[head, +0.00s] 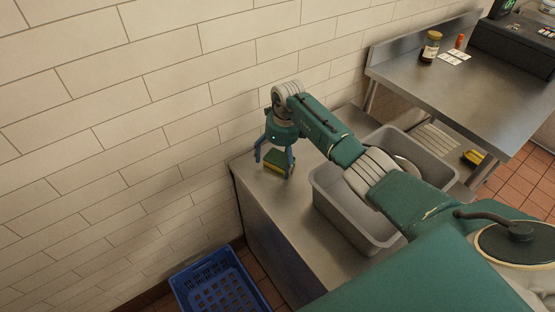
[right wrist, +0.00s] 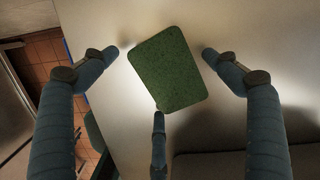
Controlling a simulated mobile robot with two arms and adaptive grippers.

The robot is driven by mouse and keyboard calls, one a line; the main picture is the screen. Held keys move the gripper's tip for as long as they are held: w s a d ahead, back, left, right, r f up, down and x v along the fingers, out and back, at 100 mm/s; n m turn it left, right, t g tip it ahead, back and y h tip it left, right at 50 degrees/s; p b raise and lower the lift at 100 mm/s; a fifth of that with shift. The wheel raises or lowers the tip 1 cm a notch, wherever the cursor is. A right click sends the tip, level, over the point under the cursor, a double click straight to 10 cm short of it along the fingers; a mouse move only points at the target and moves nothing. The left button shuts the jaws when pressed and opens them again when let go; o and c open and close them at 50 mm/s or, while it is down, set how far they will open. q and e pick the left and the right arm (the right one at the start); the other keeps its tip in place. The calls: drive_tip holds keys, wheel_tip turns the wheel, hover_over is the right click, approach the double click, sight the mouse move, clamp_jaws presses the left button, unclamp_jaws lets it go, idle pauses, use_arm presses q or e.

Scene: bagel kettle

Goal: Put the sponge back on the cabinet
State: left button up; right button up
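The sponge (head: 280,163), yellow with a green top, lies on the steel top of the cabinet (head: 262,188), near its far left corner by the wall. The green face of the sponge also shows in the right wrist view (right wrist: 168,68). My right gripper (head: 274,167) reaches down over the sponge, its fingers spread around it. In the right wrist view the gripper (right wrist: 160,52) is open, with gaps between the two side fingers and the sponge; the third finger's tip is close to the sponge's lower edge. My left gripper is not in view.
A grey tub (head: 335,207) stands on the cabinet right of the sponge, under my right arm. A blue crate (head: 222,283) is on the floor at the front left. A steel table (head: 465,90) with a jar (head: 430,46) stands at the right. The tiled wall is close behind.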

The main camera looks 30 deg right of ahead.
sight(281, 163)
drive_tip(key=shift+r, duration=0.4)
wheel_tip(281, 163, up, 12)
drive_tip(key=s, duration=0.1)
drive_tip(key=shift+s+d+f+b, duration=0.15)
drive_tip(key=shift+d+f+b, duration=0.15)
drive_tip(key=shift+d, duration=0.1)
